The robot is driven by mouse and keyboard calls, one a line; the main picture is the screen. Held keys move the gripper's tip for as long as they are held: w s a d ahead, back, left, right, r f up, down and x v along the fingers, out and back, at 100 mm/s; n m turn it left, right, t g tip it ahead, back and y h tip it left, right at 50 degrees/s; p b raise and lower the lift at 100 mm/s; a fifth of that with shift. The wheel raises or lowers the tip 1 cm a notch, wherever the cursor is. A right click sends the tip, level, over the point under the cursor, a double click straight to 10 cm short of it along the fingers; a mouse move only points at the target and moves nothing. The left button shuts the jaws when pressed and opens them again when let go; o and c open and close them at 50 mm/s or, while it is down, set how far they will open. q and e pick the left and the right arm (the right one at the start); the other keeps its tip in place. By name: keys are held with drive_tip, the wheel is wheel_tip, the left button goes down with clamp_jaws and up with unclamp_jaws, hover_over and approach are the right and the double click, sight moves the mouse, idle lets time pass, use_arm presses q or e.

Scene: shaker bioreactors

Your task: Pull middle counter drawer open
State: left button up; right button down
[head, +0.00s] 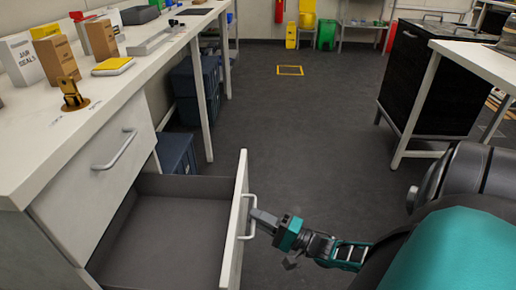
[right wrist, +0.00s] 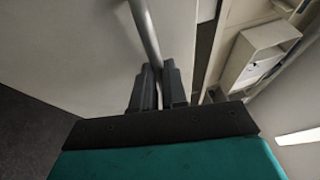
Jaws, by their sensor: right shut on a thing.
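The drawer (head: 160,228) under the white counter stands pulled well out, with its grey inside bare in the head view. Its white front panel (head: 236,225) carries a bar handle (head: 249,217). My right gripper (head: 262,219) is shut on that handle, with the teal wrist to the right of it. In the right wrist view the two dark fingers (right wrist: 158,88) close around the grey handle bar (right wrist: 145,32). The pale drawer front (right wrist: 85,60) fills the left of that view. My left gripper is not in view.
A closed drawer (head: 95,175) with a bar handle (head: 115,150) sits above the open one. Boxes and a yellow-topped pack (head: 113,66) stand on the counter (head: 125,85). Blue bins (head: 178,152) are below it. A black cabinet (head: 425,85) stands right; the floor between is clear.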

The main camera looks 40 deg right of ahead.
drive_tip(key=c, duration=1.2)
unclamp_jaws()
drive_tip(key=shift+o, duration=0.2)
drive_tip(key=v, duration=1.3)
